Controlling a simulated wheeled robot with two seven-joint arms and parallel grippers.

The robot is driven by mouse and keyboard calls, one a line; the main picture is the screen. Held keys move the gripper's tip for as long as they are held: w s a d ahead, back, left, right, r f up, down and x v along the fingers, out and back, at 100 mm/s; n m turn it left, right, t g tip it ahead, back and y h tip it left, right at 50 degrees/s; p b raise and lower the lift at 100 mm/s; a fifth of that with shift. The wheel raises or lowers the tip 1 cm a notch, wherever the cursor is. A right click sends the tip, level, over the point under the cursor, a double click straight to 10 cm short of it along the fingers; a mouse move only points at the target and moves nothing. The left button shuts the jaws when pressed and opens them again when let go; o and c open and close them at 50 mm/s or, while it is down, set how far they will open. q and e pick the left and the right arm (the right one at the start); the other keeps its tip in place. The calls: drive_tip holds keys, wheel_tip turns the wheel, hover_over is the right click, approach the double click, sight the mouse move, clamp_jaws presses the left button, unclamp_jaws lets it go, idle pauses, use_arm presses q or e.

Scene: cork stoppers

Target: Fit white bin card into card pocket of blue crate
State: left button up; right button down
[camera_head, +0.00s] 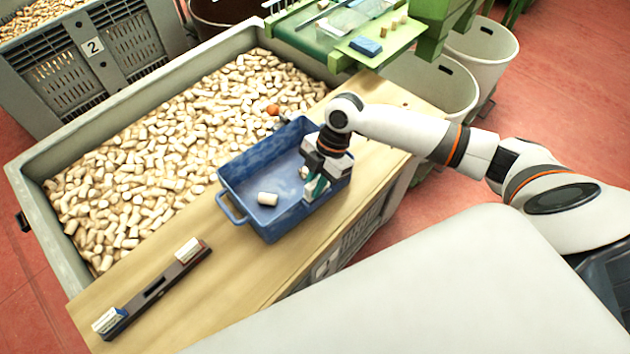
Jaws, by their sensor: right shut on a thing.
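The blue crate (262,220) stands on the wooden board, a loop handle at its left end. My right gripper (316,188) is at the crate's right near wall, pointing down. It is shut on a small white piece with teal green beside it, which looks like the white bin card; the fingers and hand hide much of it. The card pocket cannot be made out here, so I cannot tell whether the card touches it or is in it. A cork stopper (267,199) lies in the crate, with another partly hidden by the gripper. My left gripper is not in view.
A dark holder (153,287) with white blocks at both ends lies on the wooden board (225,270), left of the crate. A grey bin (38,190) full of corks is behind. A green stand (400,42) and white buckets (482,50) are at back right.

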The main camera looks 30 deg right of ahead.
drive_tip(key=shift+f+b, duration=0.55)
drive_tip(key=shift+f, duration=0.4)
idle(0.8)
drive_tip(key=c, duration=1.3)
unclamp_jaws()
drive_tip(key=shift+o, duration=0.2)
drive_tip(key=shift+r, duration=0.1)
drive_tip(key=b+v, duration=0.2)
drive_tip(key=v, duration=1)
drive_tip(key=shift+s, duration=0.15)
